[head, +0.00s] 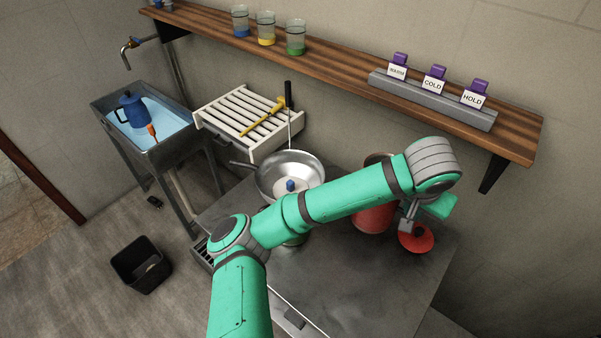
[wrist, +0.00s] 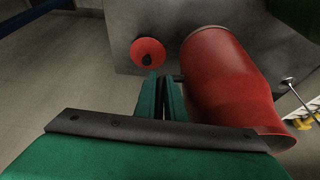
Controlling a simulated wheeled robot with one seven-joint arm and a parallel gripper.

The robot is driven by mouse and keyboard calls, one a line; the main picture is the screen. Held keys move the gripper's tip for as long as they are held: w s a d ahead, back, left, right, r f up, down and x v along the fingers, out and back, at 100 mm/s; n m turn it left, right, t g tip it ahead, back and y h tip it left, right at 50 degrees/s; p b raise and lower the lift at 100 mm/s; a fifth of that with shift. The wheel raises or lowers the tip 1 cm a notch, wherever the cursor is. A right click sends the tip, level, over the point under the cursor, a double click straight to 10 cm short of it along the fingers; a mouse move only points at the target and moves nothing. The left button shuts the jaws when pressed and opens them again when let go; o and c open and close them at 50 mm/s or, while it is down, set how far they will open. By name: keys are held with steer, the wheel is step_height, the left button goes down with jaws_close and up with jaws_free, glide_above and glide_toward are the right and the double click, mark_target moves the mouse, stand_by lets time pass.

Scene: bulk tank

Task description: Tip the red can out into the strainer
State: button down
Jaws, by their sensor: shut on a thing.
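The red can (head: 372,217) is at the right of the grey worktop, partly hidden behind my arm in the head view. In the wrist view the can (wrist: 225,80) lies just right of my gripper (wrist: 162,82). My gripper's fingers are close together, shut beside the can's wall where a short dark stub, seemingly its handle, shows. I cannot tell whether the can touches the worktop; its contents are hidden. The metal strainer bowl (head: 304,163) with a grey handle is left of the can, holding a pale disc with a blue knob. My forearm crosses in front of it.
A red lid (head: 416,238) with a dark knob lies right of the can. A white slatted rack (head: 222,122) carries a yellow tool. A basin (head: 172,141) holds a blue pot. A wooden shelf (head: 340,72) runs above. A black bin (head: 140,262) stands on the floor.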

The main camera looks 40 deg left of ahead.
steer(key=w+a+n+y, duration=0.2)
steer(key=w+a+n, duration=0.2)
steer(key=a+n, duration=0.1)
steer(key=w+a+f+n+g+y, duration=0.1)
steer(key=w+a+n+y, duration=0.1)
steer(key=w+a+n, duration=0.2)
steer(key=shift+w+a+n+g, duration=0.15)
steer(key=shift+a+n+g, duration=0.15)
steer(key=shift+a+n, duration=1.4)
steer(key=shift+a+r+m, duration=0.15)
steer(key=shift+a+m, duration=0.3)
steer(key=shift+m, duration=0.05)
